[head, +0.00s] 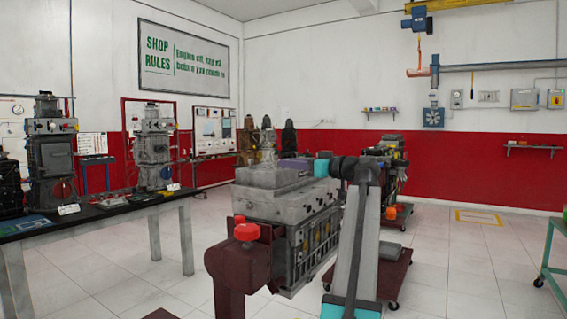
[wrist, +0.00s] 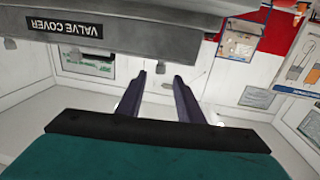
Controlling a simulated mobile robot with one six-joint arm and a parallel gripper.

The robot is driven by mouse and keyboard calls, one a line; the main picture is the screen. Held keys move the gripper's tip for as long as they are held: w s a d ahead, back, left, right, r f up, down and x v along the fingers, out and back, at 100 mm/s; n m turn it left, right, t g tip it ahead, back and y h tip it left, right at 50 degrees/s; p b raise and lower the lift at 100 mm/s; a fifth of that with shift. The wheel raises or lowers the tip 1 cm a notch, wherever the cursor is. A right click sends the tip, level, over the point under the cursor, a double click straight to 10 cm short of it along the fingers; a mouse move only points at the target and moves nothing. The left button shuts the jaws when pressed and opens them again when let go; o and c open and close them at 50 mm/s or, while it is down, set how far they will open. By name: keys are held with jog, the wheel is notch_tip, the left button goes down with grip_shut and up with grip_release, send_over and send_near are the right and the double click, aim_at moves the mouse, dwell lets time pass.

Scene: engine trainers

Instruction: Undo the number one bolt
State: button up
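The engine (head: 262,205) stands on a dark red stand in the head view, with a grey block on top. My gripper (head: 293,162) shows as teal and purple parts at the far edge of the engine's top. A grey cover labelled VALVE COVER (wrist: 120,38) fills the top of that view. Small grey knobs (wrist: 178,71) stick out from its edge, one near the fingertips. I cannot tell which bolt is number one.
A black-topped bench (head: 105,215) with engine models stands at the left. A green-framed table (head: 549,250) is at the far right. The tiled floor (head: 455,275) between is clear.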

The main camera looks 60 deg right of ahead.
jog(key=s, duration=0.7)
jog(key=shift+s+a+p, duration=0.3)
jog(key=shift+a, duration=0.1)
